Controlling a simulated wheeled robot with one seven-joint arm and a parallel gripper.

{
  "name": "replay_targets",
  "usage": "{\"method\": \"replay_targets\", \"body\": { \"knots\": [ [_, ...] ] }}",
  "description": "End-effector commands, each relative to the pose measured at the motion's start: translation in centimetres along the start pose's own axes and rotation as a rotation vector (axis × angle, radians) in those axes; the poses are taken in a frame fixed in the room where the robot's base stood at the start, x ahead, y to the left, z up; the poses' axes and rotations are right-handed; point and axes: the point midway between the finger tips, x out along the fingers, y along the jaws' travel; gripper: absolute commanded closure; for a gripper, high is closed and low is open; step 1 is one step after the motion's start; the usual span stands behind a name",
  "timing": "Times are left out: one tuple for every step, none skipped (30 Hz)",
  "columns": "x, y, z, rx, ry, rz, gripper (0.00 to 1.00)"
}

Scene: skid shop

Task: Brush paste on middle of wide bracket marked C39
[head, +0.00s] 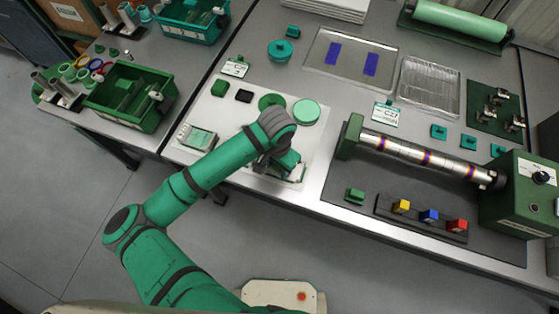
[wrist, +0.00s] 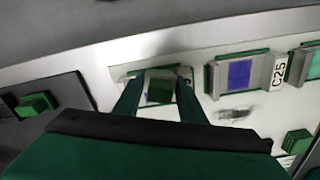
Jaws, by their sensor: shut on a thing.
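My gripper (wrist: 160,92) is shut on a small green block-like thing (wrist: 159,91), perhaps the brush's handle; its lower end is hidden. In the head view my gripper (head: 287,162) is over the front right of the white mat (head: 235,118). A grey bracket with a green edge (wrist: 128,72) lies under my gripper, mostly hidden, with a bit of purple by the fingers. Whether the held thing touches it I cannot tell. Its mark is not visible, and I cannot read C39 anywhere. Beside it, a bracket marked C25 (wrist: 268,72) has a purple patch on its middle.
Another bracket (head: 198,137) lies at the mat's left, with green discs (head: 305,112) behind. Right are a dark mat with a green block (head: 355,195), a coloured-block rack (head: 420,218) and a roller machine (head: 420,155). A tray with purple strips (head: 350,62) lies behind.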

Motion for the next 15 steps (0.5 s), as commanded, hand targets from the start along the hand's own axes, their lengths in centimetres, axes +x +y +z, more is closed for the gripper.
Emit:
{"method": "replay_targets", "body": {
  "knots": [
    [0.0,0.1,0.3,-0.001,0.001,0.0,0.89],
    [0.0,0.1,0.3,0.0,0.001,0.0,0.89],
    [0.0,0.2,0.4,0.0,0.001,0.0,0.89],
    [0.0,0.2,0.4,0.001,0.001,0.0,0.89],
    [0.0,0.3,0.3,0.001,0.001,0.0,0.89],
    [0.0,0.4,0.3,0.001,0.001,0.0,0.89],
    [0.1,0.6,0.2,0.001,0.001,0.0,0.89],
    [0.1,0.7,0.2,0.001,0.001,0.0,0.89],
    [0.1,0.9,0.1,0.001,0.001,0.001,0.89],
    [0.2,1.1,0.1,0.002,0.0,0.001,0.89],
    [0.2,1.2,0.1,0.002,0.0,0.001,0.89],
    [0.2,1.4,0.0,0.002,0.0,0.002,0.89],
    [0.2,1.4,0.0,0.002,0.0,0.003,0.89],
    [0.2,1.4,0.0,0.003,0.0,0.003,0.89],
    [0.3,1.5,-0.1,0.003,0.0,0.004,0.89]
  ]
}}
